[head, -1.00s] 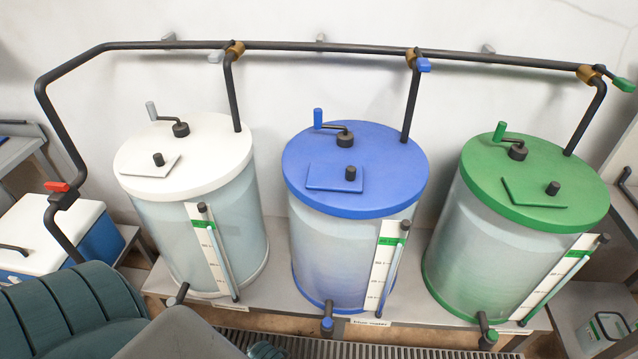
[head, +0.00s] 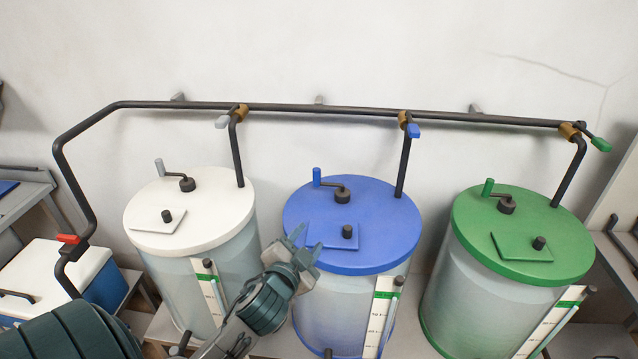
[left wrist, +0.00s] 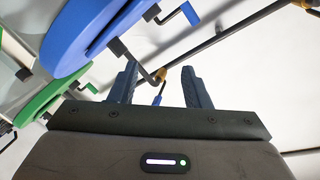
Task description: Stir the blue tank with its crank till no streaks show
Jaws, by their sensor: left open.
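The blue tank (head: 345,305) stands in the middle, with a blue lid (head: 385,215) on top. Its crank (head: 317,177) has an upright blue handle on a bent dark arm, which runs to a dark hub on the lid. In the left wrist view the crank handle (left wrist: 190,13) shows at the top, beside the blue lid (left wrist: 75,35). My left gripper (head: 307,243) is open and empty, in front of the lid's left edge and apart from the crank; its fingers (left wrist: 160,75) show spread. Streaks in the tank are hard to make out. My right gripper is out of view.
A white-lidded tank (head: 215,215) stands left and a green-lidded tank (head: 470,215) right, each with a crank. A dark pipe (head: 320,110) runs above along the wall, with a riser (head: 403,165) behind the blue lid. A flap and knob (head: 347,231) lie on the lid's front.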

